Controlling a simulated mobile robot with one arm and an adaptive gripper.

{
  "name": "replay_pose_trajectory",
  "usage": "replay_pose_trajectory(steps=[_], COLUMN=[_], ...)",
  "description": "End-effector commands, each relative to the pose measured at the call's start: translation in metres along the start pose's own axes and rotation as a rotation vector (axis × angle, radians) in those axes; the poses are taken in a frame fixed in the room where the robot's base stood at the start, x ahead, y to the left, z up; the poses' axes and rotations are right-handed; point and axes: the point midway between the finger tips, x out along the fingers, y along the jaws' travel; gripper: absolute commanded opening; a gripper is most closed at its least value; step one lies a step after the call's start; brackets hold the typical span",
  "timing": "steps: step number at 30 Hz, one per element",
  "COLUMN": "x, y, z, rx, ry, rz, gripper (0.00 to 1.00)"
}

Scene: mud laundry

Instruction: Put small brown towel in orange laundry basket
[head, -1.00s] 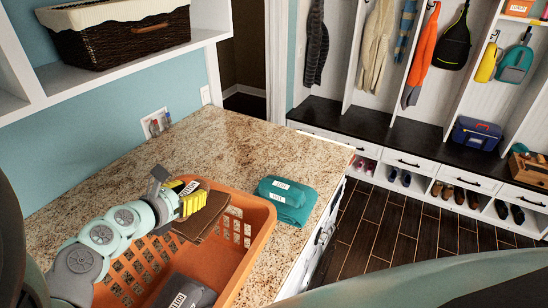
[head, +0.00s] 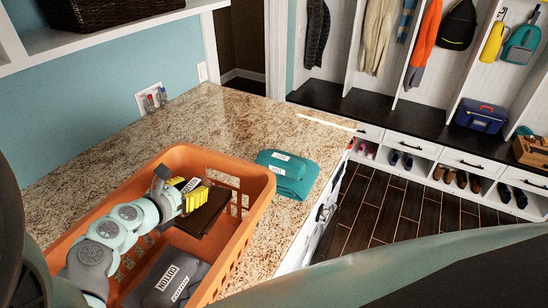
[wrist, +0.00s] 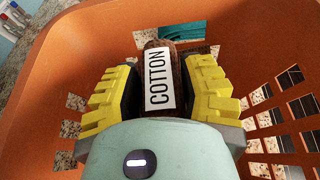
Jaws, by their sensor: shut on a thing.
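The small brown towel (head: 203,212) is folded and held in my gripper (head: 191,194), inside the upper part of the orange laundry basket (head: 255,215). In the wrist view, the yellow-padded fingers of my gripper (wrist: 163,92) stand on both sides of the brown towel (wrist: 185,72), which bears a white "COTTON" label. The basket's orange wall (wrist: 95,45) surrounds the gripper there. A dark grey towel (head: 168,278) with a label lies in the basket's near part. Whether the brown towel touches the basket floor is hidden.
Folded teal towels (head: 287,172) lie on the granite counter (head: 225,117) just right of the basket. A dark bench (head: 400,125) with cubbies stands across the wood floor (head: 385,215).

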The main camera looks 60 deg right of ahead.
Motion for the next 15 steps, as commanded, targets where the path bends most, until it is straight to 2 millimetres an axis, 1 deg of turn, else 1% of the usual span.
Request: replay_pose_trajectory(steps=[6, 7, 15], x=[-0.0002, -0.0002, -0.0002], y=[0.0004, 0.0004, 0.0004], z=[0.0003, 0.0003, 0.0002], rx=[0.000, 0.000, -0.001], ry=[-0.001, -0.001, 0.000], rz=[0.001, 0.001, 0.001], gripper=[0.07, 0.46, 0.74])
